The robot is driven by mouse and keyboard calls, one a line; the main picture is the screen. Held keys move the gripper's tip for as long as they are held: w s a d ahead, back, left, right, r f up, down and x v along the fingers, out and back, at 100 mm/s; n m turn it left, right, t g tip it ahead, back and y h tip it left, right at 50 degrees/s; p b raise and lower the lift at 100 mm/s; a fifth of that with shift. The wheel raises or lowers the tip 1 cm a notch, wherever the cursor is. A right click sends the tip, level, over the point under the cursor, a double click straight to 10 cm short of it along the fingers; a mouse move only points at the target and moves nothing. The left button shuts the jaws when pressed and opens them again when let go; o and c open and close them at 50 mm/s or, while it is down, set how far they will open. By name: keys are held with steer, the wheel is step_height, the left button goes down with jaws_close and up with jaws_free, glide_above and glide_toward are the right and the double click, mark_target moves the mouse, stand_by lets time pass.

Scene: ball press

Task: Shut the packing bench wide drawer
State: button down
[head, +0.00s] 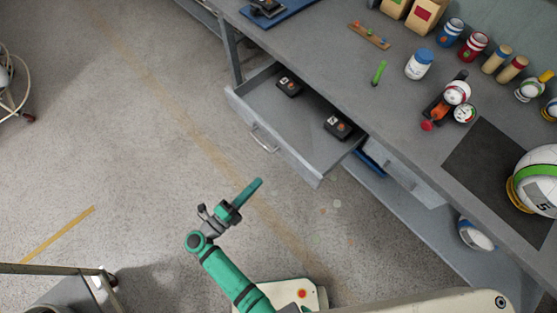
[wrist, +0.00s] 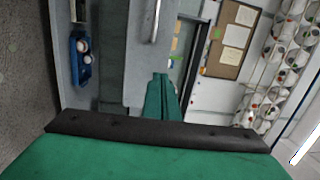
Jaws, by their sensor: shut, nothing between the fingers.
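The grey wide drawer (head: 290,160) of the packing bench (head: 330,65) stands pulled out, its front well clear of the bench edge. A silver bar handle (head: 263,139) is on its front. Two dark boxy devices (head: 289,87) (head: 338,128) lie inside it. My green gripper (head: 255,188) is shut and empty, in front of the drawer near its right front corner in the head view, apart from it. In the wrist view, the shut fingers (wrist: 160,88) point toward a grey panel (wrist: 138,55) with a silver bar handle (wrist: 154,20).
A lower shelf (head: 420,225) runs beneath. The floor left of the drawer is open; a cart (head: 50,269) stands at lower left.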

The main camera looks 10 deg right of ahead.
steer(key=a+f+m+g, duration=0.1)
steer(key=a+f, duration=0.1)
glide_toward(286, 155)
steer(key=shift+g, duration=0.4)
steer(key=x, duration=0.6)
steer(key=shift+w+r, duration=0.1)
steer(key=shift+w, duration=0.2)
